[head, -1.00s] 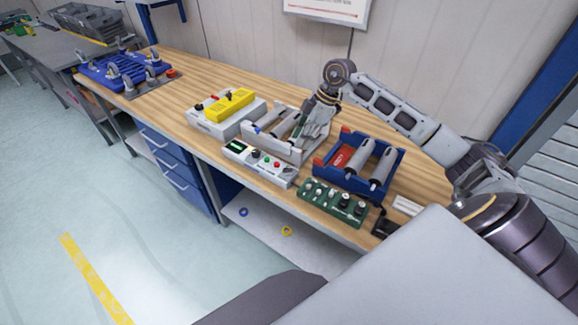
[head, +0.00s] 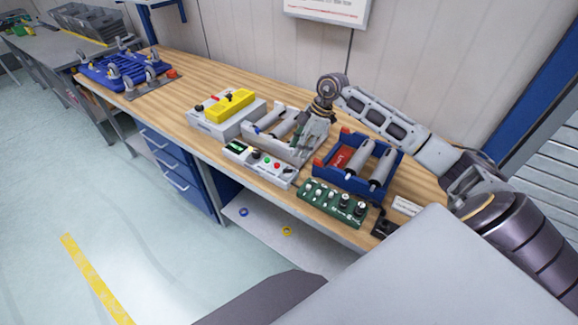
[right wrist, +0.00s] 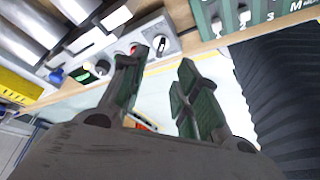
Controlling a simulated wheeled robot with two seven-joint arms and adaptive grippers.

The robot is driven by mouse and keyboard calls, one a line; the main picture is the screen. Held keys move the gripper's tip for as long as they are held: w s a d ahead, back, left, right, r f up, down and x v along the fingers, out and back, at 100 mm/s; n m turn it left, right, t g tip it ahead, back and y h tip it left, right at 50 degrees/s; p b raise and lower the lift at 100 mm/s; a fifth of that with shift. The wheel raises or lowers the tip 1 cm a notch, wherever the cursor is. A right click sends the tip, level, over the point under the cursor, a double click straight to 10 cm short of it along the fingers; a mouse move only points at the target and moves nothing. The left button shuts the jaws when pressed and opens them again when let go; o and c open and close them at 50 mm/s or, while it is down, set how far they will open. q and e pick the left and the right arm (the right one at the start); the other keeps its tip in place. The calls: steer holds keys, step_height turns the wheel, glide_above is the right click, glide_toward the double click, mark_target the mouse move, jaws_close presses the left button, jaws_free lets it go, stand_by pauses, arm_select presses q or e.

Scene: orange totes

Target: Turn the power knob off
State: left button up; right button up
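A light grey control box (head: 257,171) with a green-lit display, buttons and dark knobs lies along the bench's front edge. It also shows in the right wrist view (right wrist: 112,62). At its near end there is a black round knob (right wrist: 158,43) beside a red button. Which control is the power knob I cannot tell. My right gripper (head: 304,145) hangs just behind the box, pointing down. In the right wrist view my right gripper (right wrist: 164,58) has its fingers apart with nothing between them, and the knob shows beyond the gap. My left gripper is not in view.
A green panel with knobs (head: 328,203) sits right of the box. Behind are a grey tray of rollers (head: 290,153) and a blue tote (head: 322,180) with cylinders. A yellow-topped box (head: 206,122) stands left.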

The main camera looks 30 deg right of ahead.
mark_target(288, 169)
steer(key=p+x, duration=0.1)
steer(key=x, duration=0.8)
steer(key=shift+a+f, duration=0.1)
steer(key=shift+f, duration=0.25)
jaws_close()
